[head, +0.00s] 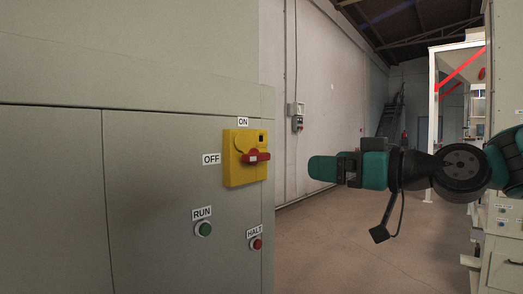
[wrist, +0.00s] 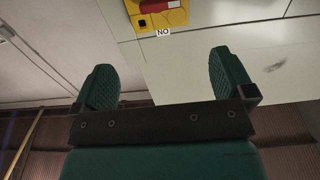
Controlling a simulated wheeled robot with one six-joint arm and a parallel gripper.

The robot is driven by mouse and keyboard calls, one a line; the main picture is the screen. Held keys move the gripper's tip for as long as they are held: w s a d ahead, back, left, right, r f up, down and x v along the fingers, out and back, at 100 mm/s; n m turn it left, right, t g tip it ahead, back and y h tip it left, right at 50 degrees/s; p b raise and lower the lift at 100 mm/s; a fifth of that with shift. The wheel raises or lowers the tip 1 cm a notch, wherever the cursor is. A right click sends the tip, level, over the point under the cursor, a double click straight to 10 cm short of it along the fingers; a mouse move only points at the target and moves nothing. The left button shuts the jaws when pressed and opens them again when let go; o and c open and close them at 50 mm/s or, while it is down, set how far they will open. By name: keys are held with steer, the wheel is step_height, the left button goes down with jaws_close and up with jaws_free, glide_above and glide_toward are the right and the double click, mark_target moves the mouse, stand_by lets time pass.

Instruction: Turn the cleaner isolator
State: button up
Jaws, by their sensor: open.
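The cleaner isolator is a yellow plate (head: 238,176) with a red handle (head: 257,157) on the grey cabinet front in the head view. The handle lies roughly horizontal. An ON label (head: 243,121) is above the plate and an OFF label (head: 211,159) is at its left. My gripper (head: 320,168) is to the right of the isolator, apart from it. In the wrist view the fingers (wrist: 162,70) are spread with nothing between them. The yellow plate (wrist: 176,18) and part of the red handle (wrist: 156,6) show at the top edge, cut off, with the ON label upside down.
Below the isolator are a green RUN button (head: 204,229) and a red HALT button (head: 256,244). The cabinet (head: 150,200) ends just right of them. Open floor (head: 330,240) lies beyond. A grey wall box (head: 297,119) hangs on the far wall. Pale equipment stands at right.

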mark_target(261, 158)
steer(key=p+x, duration=0.7)
steer(key=x, duration=0.8)
steer(key=shift+w+a+r, duration=0.15)
steer(key=shift+w+a, duration=0.1)
steer(key=shift+a, duration=0.05)
steer(key=shift+w+a+p, duration=0.35)
steer(key=shift+a+p, duration=0.05)
steer(key=shift+a, duration=0.05)
steer(key=c, duration=0.8)
